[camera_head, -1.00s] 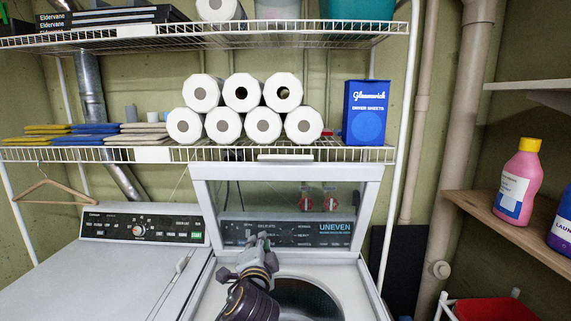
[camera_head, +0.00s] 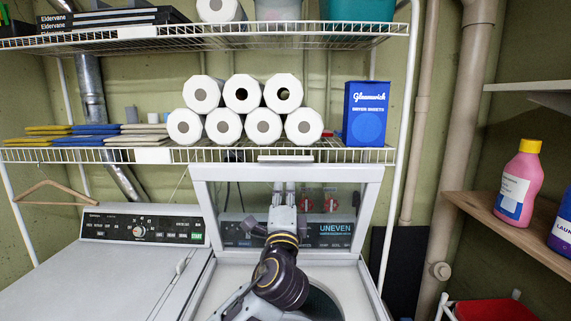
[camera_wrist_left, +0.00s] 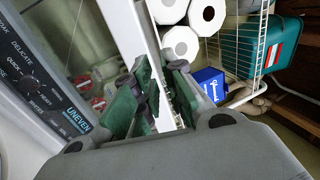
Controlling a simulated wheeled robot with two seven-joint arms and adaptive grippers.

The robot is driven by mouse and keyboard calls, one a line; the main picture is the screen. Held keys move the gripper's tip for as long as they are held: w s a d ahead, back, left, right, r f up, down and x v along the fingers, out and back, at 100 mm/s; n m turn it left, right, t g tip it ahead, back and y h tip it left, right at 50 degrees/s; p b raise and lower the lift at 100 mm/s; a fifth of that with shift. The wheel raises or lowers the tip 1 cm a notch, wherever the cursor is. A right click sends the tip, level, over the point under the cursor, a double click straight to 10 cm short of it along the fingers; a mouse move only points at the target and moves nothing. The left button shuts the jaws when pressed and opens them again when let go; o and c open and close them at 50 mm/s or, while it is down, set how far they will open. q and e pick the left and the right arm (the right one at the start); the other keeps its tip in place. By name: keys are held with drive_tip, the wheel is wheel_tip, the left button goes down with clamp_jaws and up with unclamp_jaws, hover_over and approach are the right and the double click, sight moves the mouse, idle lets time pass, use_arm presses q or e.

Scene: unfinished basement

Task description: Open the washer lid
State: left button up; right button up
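The washer lid (camera_head: 335,173) stands raised, a white frame around a clear window, in front of the wire shelf. The washer (camera_head: 368,285) below shows its round drum opening, partly hidden by my left arm. My left gripper (camera_head: 284,187) points up in front of the lid window, fingertips just below its top rim. In the left wrist view my left gripper (camera_wrist_left: 158,95) has its green-padded fingers apart, and the lid's white frame (camera_wrist_left: 139,32) runs between them in the picture. I cannot tell whether they touch it. My right gripper is in neither view.
A second white machine (camera_head: 110,265) stands directly left. The wire shelf (camera_head: 360,154) above the lid holds white rolls (camera_head: 242,93) and a blue dryer sheets box (camera_head: 365,112). A pink bottle (camera_head: 518,183) stands on the wooden shelf at right.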

use_arm(q)
drive_tip(key=shift+w, duration=0.15)
drive_tip(key=p, duration=0.2)
approach(286, 160)
drive_tip(key=w, duration=0.3)
drive_tip(key=shift+r+p+x, duration=0.25)
drive_tip(key=shift+p+x, duration=0.2)
drive_tip(key=shift+x, duration=0.7)
drive_tip(key=shift+r+p+x, duration=0.25)
drive_tip(key=shift+p+x, duration=0.2)
drive_tip(key=shift+x, duration=0.7)
drive_tip(key=shift+w+r, duration=0.15)
drive_tip(key=shift+w, duration=0.3)
clamp_jaws()
